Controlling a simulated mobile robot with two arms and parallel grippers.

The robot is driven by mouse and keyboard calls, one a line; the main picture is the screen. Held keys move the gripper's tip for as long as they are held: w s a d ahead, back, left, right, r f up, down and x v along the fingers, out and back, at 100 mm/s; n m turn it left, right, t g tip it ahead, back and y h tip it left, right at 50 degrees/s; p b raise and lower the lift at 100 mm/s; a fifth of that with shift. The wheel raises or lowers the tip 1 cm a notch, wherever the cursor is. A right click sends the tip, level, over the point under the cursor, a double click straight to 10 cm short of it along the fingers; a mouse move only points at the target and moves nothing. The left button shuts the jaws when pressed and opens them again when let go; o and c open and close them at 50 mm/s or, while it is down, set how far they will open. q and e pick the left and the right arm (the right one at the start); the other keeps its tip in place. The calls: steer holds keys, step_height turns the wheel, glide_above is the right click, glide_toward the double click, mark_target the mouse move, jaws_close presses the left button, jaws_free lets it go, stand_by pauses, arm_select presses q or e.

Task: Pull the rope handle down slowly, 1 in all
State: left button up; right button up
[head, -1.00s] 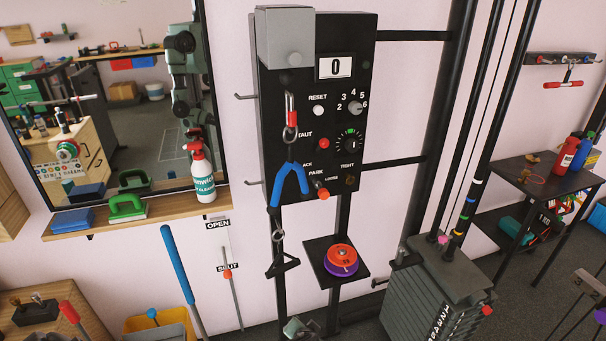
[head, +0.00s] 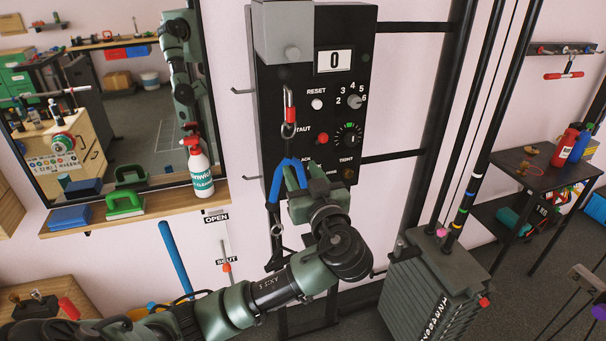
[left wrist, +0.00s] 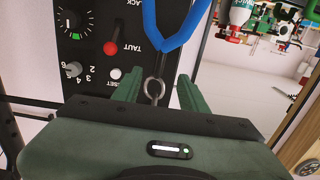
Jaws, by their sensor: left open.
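The blue rope handle (head: 277,180), shaped like an upside-down V, hangs from a metal ring below a red clip (head: 289,108) at the front of the black machine panel (head: 332,108). My left gripper (head: 301,174) is open at the handle and hides part of its right leg. In the left wrist view the blue handle (left wrist: 172,45) and its ring (left wrist: 154,88) show between and beyond the two green fingers (left wrist: 157,92). I cannot tell whether the fingers touch it. The counter display (head: 334,61) reads 0. My right gripper is not in view.
A grey box (head: 283,30) is fixed on the panel's upper left. A weight stack (head: 425,290) stands to the right. A dark side table (head: 540,165) stands far right.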

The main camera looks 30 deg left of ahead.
mark_target(290, 152)
arm_select(q)
steer(key=x, duration=0.4)
steer(key=shift+w+a, duration=0.1)
steer(key=shift+a, duration=0.05)
steer(key=shift+x, duration=0.85)
steer(key=shift+b+x, duration=0.65)
steer(key=shift+x, duration=0.55)
steer(key=shift+b+x, duration=0.4)
steer(key=shift+x, duration=0.6)
steer(key=shift+b, duration=0.4)
steer(key=shift+c, duration=0.3)
jaws_close()
